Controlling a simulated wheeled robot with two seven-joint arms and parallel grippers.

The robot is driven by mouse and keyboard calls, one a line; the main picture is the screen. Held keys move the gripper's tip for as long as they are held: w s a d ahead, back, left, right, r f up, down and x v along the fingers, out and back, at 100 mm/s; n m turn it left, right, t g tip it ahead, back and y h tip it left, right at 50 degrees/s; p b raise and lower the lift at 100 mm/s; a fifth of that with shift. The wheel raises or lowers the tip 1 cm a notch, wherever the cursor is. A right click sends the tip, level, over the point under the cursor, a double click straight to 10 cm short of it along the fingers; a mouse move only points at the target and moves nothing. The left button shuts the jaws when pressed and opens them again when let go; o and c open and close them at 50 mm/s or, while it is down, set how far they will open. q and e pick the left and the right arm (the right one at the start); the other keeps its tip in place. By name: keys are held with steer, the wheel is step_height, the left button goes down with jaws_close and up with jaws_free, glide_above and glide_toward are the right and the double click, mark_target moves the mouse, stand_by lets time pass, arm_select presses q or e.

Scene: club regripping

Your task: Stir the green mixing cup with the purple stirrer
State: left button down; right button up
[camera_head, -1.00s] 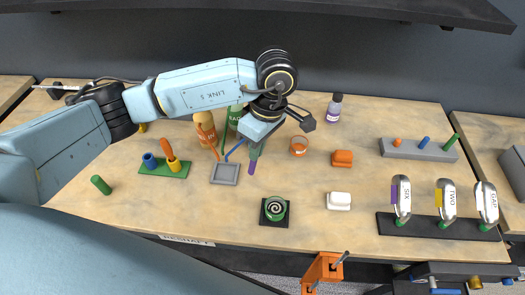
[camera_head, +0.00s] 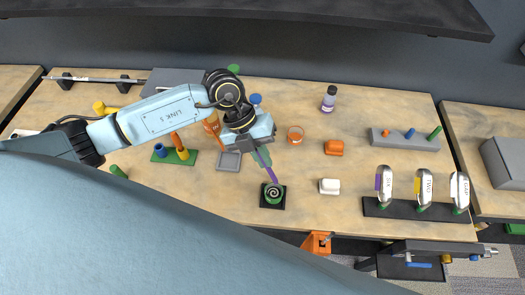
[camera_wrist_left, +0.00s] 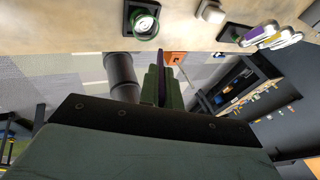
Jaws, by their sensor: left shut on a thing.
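The purple stirrer (camera_head: 270,173) is held in my left gripper (camera_head: 258,142) and slants down to the right. Its lower end meets the far side of the green mixing cup (camera_head: 273,194) in the head view; I cannot tell whether the tip is inside. The cup stands upright on a dark square mat (camera_head: 264,204), with a pale spiral in its top. In the left wrist view, the cup (camera_wrist_left: 144,22) is at the top and the purple stirrer (camera_wrist_left: 160,62) shows between the fingers (camera_wrist_left: 161,82). There the stirrer and cup appear apart. My right gripper is not in view.
A grey square dish (camera_head: 229,162) lies left of the gripper. A white block (camera_head: 329,186), an orange block (camera_head: 333,147) and an orange ring-shaped container (camera_head: 295,135) are to the right. A dark rack (camera_head: 400,211) holds labelled clubs. An orange clamp (camera_head: 317,242) is at the front edge.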

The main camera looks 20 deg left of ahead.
arm_select(q)
steer(key=shift+f+b, duration=3.3)
steer(key=shift+f, duration=1)
